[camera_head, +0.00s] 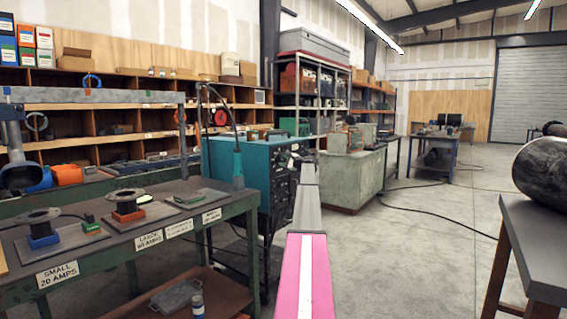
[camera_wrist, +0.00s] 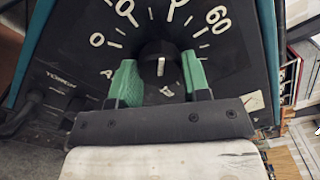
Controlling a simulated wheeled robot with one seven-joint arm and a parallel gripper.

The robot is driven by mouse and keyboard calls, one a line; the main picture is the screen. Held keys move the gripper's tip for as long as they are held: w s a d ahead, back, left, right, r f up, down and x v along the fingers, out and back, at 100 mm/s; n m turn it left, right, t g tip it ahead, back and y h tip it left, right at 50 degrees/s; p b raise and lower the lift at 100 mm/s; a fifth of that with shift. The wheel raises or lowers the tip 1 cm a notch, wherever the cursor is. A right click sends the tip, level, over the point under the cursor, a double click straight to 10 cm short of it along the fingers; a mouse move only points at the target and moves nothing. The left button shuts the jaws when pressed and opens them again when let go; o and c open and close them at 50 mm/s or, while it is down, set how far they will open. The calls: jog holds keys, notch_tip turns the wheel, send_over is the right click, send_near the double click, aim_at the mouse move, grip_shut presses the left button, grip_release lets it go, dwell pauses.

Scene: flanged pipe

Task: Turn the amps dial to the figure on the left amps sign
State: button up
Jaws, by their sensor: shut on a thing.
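The amps dial is a black round knob (camera_wrist: 158,68) with a white pointer line, on a dark panel with white ticks and figures. Its line points nearly straight up, between the figure 20 at upper left and a cut-off figure at top centre. A 0 shows at left and a 60 at right. My gripper (camera_wrist: 159,78) has its green fingers on either side of the knob, shut on it. The left amps sign (camera_head: 57,273) on the bench edge reads SMALL 20 AMPS. In the head view my arm hides the dial on the teal welding machine (camera_head: 228,165).
Another sign (camera_head: 148,240) reads LARGE, seemingly 50 AMPS. Flanged pieces (camera_head: 128,205) stand on the green bench (camera_head: 100,262) at left. A dark pipe (camera_head: 540,170) lies on a table at right. The floor (camera_head: 400,270) between is mostly clear, with a cable across it.

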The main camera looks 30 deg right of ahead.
jog(key=n, duration=0.6)
jog(key=shift+n, duration=0.3)
dwell(0.5)
jog(key=o, duration=0.9)
jog(key=shift+o, duration=0.2)
jog(key=shift+s, duration=0.1)
jog(key=v, duration=1)
jog(key=shift+s+d, duration=0.15)
jog(key=shift+s, duration=0.15)
jog(key=shift+f, duration=0.1)
